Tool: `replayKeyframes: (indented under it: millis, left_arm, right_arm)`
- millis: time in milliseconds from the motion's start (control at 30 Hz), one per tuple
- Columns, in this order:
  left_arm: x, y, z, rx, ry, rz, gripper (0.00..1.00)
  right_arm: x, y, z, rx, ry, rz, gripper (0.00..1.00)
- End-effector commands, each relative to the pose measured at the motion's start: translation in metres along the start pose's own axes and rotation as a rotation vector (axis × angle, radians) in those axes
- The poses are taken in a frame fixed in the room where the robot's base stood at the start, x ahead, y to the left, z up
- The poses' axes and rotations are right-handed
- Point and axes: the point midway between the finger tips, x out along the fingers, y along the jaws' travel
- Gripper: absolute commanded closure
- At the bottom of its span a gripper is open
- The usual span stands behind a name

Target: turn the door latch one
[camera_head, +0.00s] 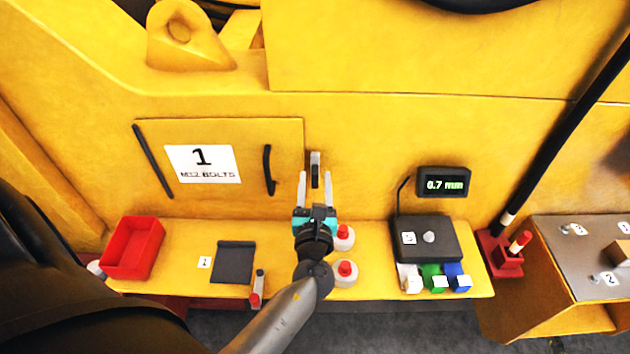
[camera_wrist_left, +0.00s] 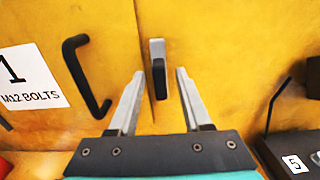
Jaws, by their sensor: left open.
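The door latch one (camera_head: 315,160) is a small grey plate with a black, upright lever, just right of the door's right edge. In the left wrist view the latch (camera_wrist_left: 158,72) appears between my fingers, with its lever hanging straight down. The yellow door (camera_head: 220,125) carries a white label "1 M12 BOLTS" (camera_head: 202,164) and a black handle (camera_head: 268,170), and looks closed. My left gripper (camera_head: 315,180) is open and empty, its fingertips pointing at the latch, one on either side of the lever in the picture. I cannot tell whether they touch it. My right gripper is out of view.
A yellow shelf below holds a red bin (camera_head: 133,248), a dark pad (camera_head: 233,262), white bottles with red caps (camera_head: 345,272) and a black box (camera_head: 427,238). A display (camera_head: 443,183) reads 0.7 mm. A black pole (camera_head: 560,130) leans at the right.

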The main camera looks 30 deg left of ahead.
Motion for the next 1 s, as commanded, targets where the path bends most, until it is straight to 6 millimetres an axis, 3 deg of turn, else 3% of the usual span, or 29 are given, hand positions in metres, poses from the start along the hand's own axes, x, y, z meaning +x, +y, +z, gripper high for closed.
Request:
replayKeyframes:
  millis: [333,767,1000]
  left_arm:
    - [0.0037,0.0003,0.0002,0.0,0.0,0.001,0.52]
    - [0.0033,0.0002,0.0001,0.0,0.0,0.001,1.0]
    - [0.0032,0.0001,0.0,0.0,0.0,0.001,1.0]
  right_arm:
    - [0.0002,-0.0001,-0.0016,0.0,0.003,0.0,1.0]
    - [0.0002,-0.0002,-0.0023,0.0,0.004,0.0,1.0]
    - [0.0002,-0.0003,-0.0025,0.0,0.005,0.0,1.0]
